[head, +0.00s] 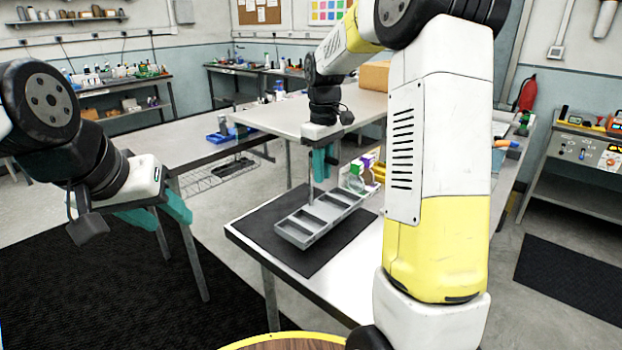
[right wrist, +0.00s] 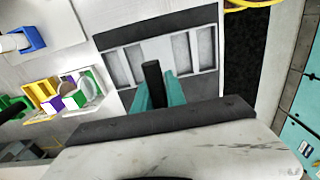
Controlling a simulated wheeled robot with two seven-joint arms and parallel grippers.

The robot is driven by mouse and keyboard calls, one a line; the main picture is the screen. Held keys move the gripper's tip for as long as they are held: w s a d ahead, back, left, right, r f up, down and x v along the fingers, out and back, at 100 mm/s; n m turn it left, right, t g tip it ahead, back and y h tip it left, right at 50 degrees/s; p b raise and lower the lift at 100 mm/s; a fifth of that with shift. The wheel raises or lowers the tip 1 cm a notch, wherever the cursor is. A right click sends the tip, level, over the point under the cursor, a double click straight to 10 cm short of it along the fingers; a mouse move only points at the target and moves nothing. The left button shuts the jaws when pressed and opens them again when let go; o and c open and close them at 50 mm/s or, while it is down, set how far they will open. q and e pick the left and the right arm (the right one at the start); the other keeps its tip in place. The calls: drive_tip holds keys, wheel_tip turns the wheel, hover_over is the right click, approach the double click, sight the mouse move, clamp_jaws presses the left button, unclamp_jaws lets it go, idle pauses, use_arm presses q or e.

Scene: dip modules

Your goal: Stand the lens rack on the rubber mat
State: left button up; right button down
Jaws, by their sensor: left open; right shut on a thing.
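The lens rack (head: 292,232) is a long grey tray with several compartments and an upright post. It is level over the black rubber mat (head: 262,250) on the near table. I cannot tell whether its underside touches the mat. My right gripper (head: 320,178) is shut on the top of the post. In the right wrist view the post's dark top (right wrist: 152,72) shows between the teal fingers, with the rack (right wrist: 131,62) beyond and mat (right wrist: 150,20) along its sides. My left gripper (head: 158,214) is open and empty, out to the left beyond the table.
Small coloured boxes (head: 366,166) and a round clear lens-like item stand on the table just beyond the mat's right corner. A blue bin (head: 220,137) is on the table behind. A cardboard box (head: 374,76) stands further back. The table's front-left edge is clear.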

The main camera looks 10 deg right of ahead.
drive_tip(key=shift+f, duration=1.85)
drive_tip(key=c, duration=1.4)
unclamp_jaws()
drive_tip(key=shift+o, duration=0.2)
